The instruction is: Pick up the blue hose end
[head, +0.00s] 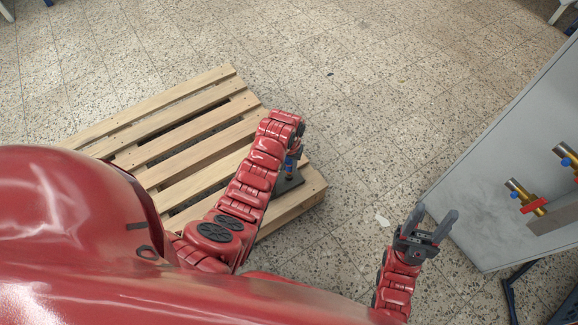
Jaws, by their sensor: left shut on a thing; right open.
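The blue hose end (290,163) shows as a small blue piece just below the wrist of my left arm, above a dark base plate (289,183) on the near right corner of the pallet. My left gripper (293,152) points down there and is shut on it; my own wrist hides most of the fingers and the grip. I cannot tell whether the piece still touches the plate. My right gripper (434,214) is open and empty, its two grey fingers apart, over the floor in front of the grey panel.
A wooden pallet (190,129) with gaps between its slats lies on the speckled tile floor. At the right stands a grey panel (490,150) with brass fittings (517,190), a red handle (534,206) and blue parts. The floor between pallet and panel is mostly clear.

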